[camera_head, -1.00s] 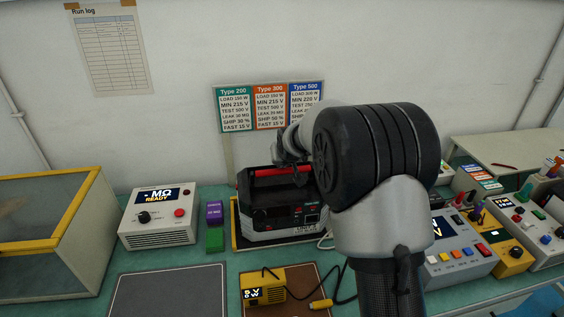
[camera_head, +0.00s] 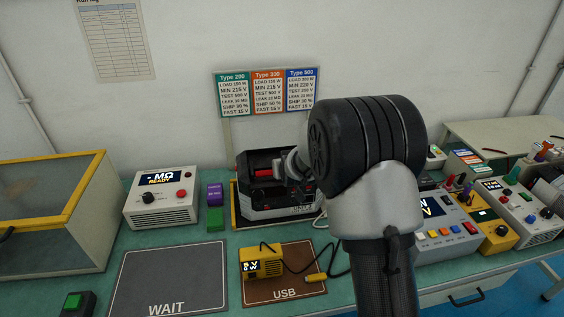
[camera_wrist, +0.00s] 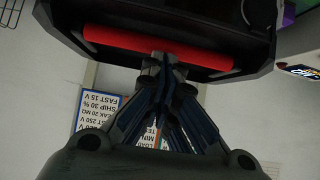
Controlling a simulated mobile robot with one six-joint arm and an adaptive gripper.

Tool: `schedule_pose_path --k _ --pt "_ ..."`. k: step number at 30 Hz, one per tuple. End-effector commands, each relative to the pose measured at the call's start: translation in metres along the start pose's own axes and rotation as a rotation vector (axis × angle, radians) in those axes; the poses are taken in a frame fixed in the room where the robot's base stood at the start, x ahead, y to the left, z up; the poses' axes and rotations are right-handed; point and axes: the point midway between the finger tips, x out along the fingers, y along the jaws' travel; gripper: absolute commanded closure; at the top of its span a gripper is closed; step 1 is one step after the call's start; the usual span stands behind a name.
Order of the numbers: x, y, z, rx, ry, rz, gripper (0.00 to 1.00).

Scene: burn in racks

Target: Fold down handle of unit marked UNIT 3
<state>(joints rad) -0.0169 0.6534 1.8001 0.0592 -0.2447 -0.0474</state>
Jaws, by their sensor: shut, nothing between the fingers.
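A black and grey unit (camera_head: 262,203) stands on the bench below the type cards, with a partly readable label low on its front. Its red handle (camera_head: 262,171) shows at the top and lies low against the body. In the wrist view the red handle (camera_wrist: 120,42) runs across the dark body of the unit (camera_wrist: 225,22). My gripper (camera_wrist: 165,62) is shut and empty, with its fingertips at the middle of the handle; I cannot tell whether they touch. In the head view my wrist hides most of the gripper and the right part of the unit.
A MΩ meter (camera_head: 161,205) and purple and green blocks (camera_head: 215,196) stand left of the unit. A yellow USB device (camera_head: 262,259) with a cable lies in front. Several instruments (camera_head: 447,232) fill the right side. The grey WAIT mat (camera_head: 172,275) is clear.

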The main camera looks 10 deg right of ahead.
Motion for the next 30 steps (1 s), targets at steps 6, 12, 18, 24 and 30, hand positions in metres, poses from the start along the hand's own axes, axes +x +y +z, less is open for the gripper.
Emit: schedule_pose_path --k 6,12,18,24,30 --pt "0.007 0.000 0.014 0.000 0.001 0.000 1.00" --pt "0.011 0.000 0.019 0.000 0.001 0.000 1.00" --pt "0.012 0.000 0.021 0.000 0.001 0.000 1.00" --pt "0.013 0.000 0.021 0.000 0.001 0.000 1.00" --pt "0.012 0.000 0.021 0.000 0.001 0.000 1.00"
